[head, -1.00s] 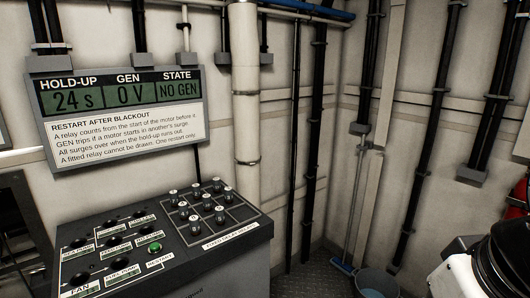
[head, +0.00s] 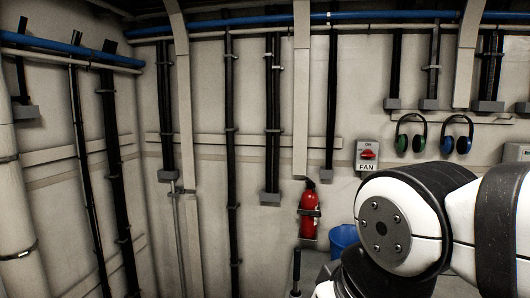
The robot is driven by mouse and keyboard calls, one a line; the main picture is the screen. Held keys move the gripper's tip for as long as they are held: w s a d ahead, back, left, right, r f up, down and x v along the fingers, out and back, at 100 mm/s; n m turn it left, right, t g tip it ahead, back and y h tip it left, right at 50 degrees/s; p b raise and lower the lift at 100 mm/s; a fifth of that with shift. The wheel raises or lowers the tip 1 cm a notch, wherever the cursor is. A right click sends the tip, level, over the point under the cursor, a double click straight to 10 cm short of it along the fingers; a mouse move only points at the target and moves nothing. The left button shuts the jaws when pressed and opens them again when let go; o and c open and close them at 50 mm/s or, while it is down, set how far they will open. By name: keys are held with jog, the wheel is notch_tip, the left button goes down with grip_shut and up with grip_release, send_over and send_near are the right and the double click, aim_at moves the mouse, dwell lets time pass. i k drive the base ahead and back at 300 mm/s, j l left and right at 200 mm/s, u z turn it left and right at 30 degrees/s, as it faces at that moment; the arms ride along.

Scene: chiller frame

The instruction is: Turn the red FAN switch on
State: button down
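The red FAN switch (head: 368,154) is a red handle on a small grey box on the wall, right of centre in the head view. "ON" is printed above the handle and a "FAN" label (head: 366,168) is below it. The handle lies roughly level, not pointing up at "ON". My white and black arm stands in front at the lower right, apart from the switch in the picture. My gripper is outside the view.
A red fire extinguisher (head: 309,213) hangs on the wall left of the switch. A blue bucket (head: 343,240) is partly hidden behind my arm. Green ear defenders (head: 411,134) and blue ear defenders (head: 457,135) hang to the right. Dark vertical pipes line the wall.

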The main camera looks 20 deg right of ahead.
aim_at(367, 154)
jog(key=z, duration=1.1)
jog(key=i+j, duration=0.15)
jog(key=i, duration=0.3)
jog(key=i+j+z, duration=0.1)
jog(key=i, duration=0.3)
